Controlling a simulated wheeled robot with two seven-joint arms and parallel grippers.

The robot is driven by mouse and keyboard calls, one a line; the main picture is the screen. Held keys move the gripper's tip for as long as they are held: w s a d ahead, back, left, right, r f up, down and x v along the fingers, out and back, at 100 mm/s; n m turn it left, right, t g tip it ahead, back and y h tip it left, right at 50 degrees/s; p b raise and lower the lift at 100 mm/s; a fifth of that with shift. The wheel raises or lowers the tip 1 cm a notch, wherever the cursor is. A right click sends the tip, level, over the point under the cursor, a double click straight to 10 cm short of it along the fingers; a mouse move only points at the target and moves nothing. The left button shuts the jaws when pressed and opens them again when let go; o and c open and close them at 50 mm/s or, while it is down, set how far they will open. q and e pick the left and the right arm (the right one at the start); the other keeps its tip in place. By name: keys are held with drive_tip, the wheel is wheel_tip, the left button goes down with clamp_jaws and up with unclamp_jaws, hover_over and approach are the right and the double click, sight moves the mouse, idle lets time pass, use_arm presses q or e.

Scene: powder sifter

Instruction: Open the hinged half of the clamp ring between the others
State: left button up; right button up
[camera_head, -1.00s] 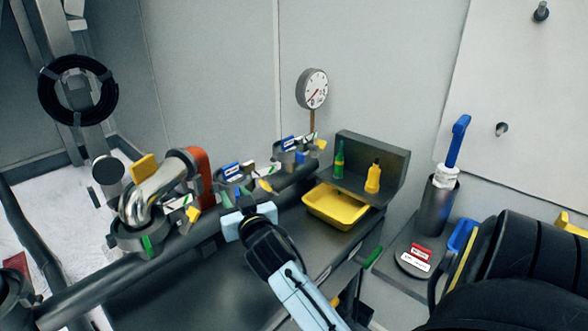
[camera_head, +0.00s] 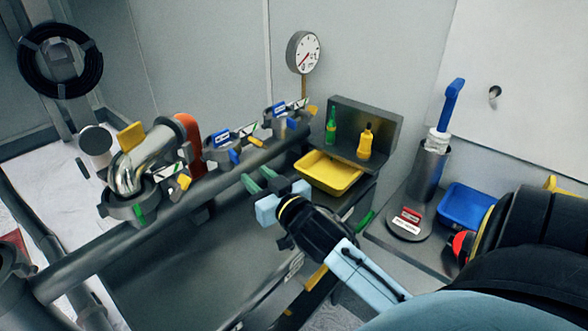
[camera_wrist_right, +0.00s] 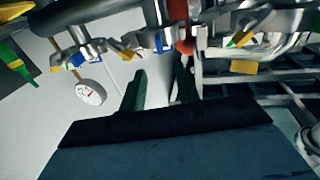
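Three clamp rings sit along the grey pipe. The middle clamp ring (camera_head: 217,153), with a blue-and-white tag and a blue piece, lies between the left clamp ring (camera_head: 128,208) under the steel elbow and the right clamp ring (camera_head: 284,126). Whether its hinged half is open or shut is too small to tell. My right gripper (camera_head: 258,181) is open and empty, right of and below the middle ring, apart from it. In the wrist view its two dark green fingers (camera_wrist_right: 160,88) stand apart, with the middle ring (camera_wrist_right: 152,42) beyond them. My left gripper is out of view.
A yellow tray (camera_head: 328,174) and a shelf with a green bottle (camera_head: 331,126) and a yellow bottle (camera_head: 365,142) stand right of the pipe. A gauge (camera_head: 304,52) rises behind. A blue bin (camera_head: 466,207) is at the right. The dark tabletop (camera_head: 205,265) before the pipe is clear.

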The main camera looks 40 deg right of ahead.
drive_tip(key=s+a+f+g, duration=0.1)
drive_tip(key=s+f+g, duration=0.1)
drive_tip(key=s+f, duration=0.1)
drive_tip(key=s+a+f+g, duration=0.1)
drive_tip(key=s+f+g, duration=0.1)
drive_tip(key=s+f, duration=0.1)
drive_tip(key=s+a+f+g, duration=0.1)
drive_tip(key=s+f+g, duration=0.1)
drive_tip(key=s+f, duration=0.1)
drive_tip(key=shift+s+a+f, duration=0.2)
drive_tip(key=shift+a+f, duration=0.05)
drive_tip(key=shift+f, duration=0.05)
drive_tip(key=s+a+f+n+g+y, duration=0.2)
drive_tip(key=s+a+f+g, duration=0.3)
drive_tip(key=s, duration=0.4)
drive_tip(key=shift+f+g, duration=0.3)
drive_tip(key=shift+f, duration=0.6)
